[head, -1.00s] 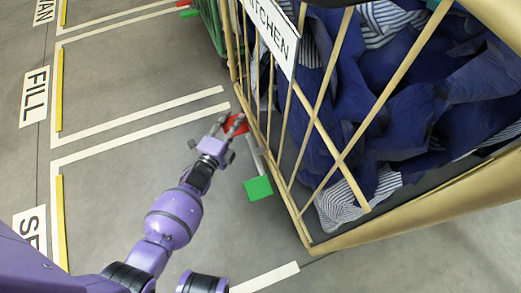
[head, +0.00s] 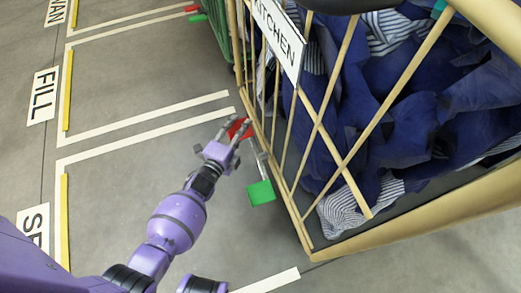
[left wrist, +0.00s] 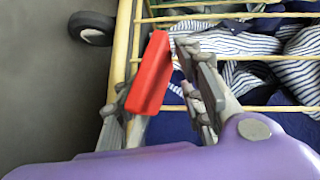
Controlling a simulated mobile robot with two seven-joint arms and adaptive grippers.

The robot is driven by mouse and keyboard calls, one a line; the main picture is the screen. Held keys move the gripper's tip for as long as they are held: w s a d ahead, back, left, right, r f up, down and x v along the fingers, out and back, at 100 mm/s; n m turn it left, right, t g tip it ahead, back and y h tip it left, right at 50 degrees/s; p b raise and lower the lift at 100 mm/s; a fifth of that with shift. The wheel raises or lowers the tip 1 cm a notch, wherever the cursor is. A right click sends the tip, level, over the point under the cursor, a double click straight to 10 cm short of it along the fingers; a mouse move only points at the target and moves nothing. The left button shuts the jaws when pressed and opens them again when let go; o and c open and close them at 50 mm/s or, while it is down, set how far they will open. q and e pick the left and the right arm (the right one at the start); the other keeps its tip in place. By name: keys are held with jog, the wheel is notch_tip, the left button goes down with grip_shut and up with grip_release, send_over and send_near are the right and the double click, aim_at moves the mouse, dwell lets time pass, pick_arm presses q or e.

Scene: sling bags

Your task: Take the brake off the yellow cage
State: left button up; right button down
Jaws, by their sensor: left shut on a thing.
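The yellow cage (head: 322,130) fills the right of the head view, with a KITCHEN sign (head: 278,38) on its barred side. Low at its near side, a red pedal (head: 241,132) and a green pedal (head: 261,192) stick out on a grey linkage. My left gripper (head: 240,124) is shut on the red pedal. In the left wrist view the red pedal (left wrist: 151,73) lies between the fingers, beside the cage's yellow post. The green pedal is not visible there. My right gripper is not in view.
Blue and striped cloths (head: 400,90) fill the cage. A green cage (head: 220,30) stands beyond, with its own pedals. A black caster (left wrist: 91,28) shows in the left wrist view. The grey floor at left is clear, with white lines and FILL lettering (head: 44,96).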

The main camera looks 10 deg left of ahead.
pick_arm(q)
jog(key=shift+w+a+r, duration=0.2)
jog(key=shift+r, duration=0.05)
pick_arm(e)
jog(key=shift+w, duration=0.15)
pick_arm(q)
jog(key=v, duration=1.2)
jog(key=shift+s, duration=0.25)
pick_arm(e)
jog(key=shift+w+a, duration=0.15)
pick_arm(q)
jog(key=shift+d, duration=0.1)
